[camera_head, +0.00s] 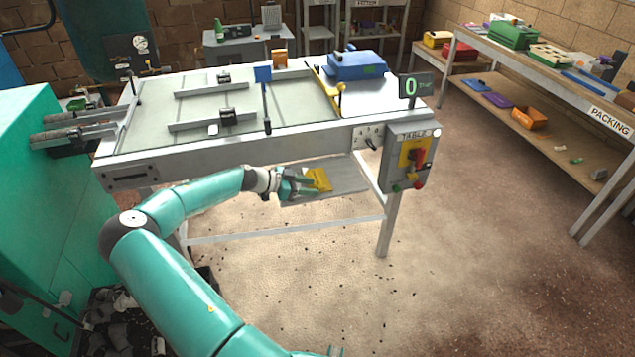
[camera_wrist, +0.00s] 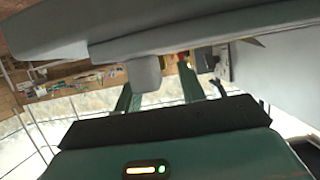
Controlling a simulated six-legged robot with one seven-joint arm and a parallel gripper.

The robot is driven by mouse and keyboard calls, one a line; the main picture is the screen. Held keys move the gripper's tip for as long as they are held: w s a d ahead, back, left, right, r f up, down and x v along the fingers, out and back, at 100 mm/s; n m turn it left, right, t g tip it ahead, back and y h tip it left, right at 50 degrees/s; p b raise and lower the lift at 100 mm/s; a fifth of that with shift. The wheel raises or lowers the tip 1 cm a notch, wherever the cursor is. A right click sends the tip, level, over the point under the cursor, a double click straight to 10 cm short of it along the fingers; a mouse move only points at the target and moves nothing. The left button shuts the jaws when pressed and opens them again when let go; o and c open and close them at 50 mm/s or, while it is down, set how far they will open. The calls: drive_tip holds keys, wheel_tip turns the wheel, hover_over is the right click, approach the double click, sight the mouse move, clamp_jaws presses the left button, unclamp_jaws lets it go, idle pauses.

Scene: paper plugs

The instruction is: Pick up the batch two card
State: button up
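A yellow piece (camera_head: 319,179) shows on or just above the grey lower shelf (camera_head: 350,176) under the front of the table. It may be a card, but I cannot read any batch mark on it. My gripper (camera_head: 303,186) reaches in from the left, below the table's front edge, with its fingertips close to the yellow piece. I cannot tell whether they touch it. In the wrist view, the two green fingers of my gripper (camera_wrist: 160,90) stand apart, and no card is clearly visible between them.
The table's front rail (camera_head: 260,142) runs just above my gripper. A control box (camera_head: 408,158) hangs at the table's right front corner. A green cabinet (camera_head: 45,200) stands at left, a packing bench (camera_head: 560,75) at right.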

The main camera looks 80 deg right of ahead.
drive_tip(key=shift+x, duration=0.95)
clamp_jaws()
